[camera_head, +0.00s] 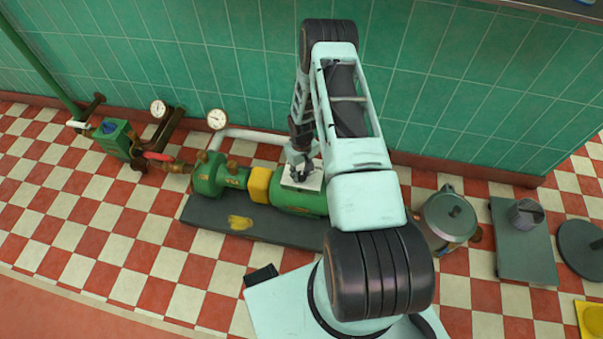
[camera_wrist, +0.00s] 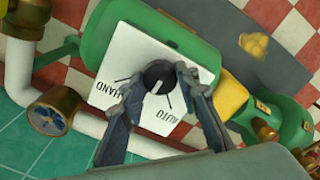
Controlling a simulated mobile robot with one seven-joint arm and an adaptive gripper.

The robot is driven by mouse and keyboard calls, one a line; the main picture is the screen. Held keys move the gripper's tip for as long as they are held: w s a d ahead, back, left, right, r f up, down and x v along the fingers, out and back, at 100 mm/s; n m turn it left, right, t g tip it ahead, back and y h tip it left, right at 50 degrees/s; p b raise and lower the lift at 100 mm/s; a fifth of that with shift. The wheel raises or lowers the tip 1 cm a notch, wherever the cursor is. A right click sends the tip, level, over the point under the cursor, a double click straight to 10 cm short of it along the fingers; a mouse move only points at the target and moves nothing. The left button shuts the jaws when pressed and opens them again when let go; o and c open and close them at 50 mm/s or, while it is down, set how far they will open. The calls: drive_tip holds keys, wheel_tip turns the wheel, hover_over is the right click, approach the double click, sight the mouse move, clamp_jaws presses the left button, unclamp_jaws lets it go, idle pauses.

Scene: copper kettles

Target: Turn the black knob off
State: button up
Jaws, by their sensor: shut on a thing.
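The black knob (camera_wrist: 159,76) sits on a white plate (camera_wrist: 119,43) on top of a green motor housing (camera_wrist: 97,29). In the head view my gripper (camera_head: 300,174) is over the white plate (camera_head: 312,181), and the knob is hidden there by the fingers. The green motor (camera_head: 297,200) lies on a dark base.
A yellow coupling (camera_head: 259,184) and green pump (camera_head: 208,175) adjoin the motor. A white pipe (camera_head: 255,135) and gauge (camera_head: 217,119) stand behind, near the tiled wall. A lidded pot (camera_head: 447,217) stands right of my arm.

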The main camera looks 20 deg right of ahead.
sight(302, 175)
drive_tip(key=o, duration=1.2)
drive_tip(key=shift+c, duration=0.2)
wheel_tip(302, 175, up, 12)
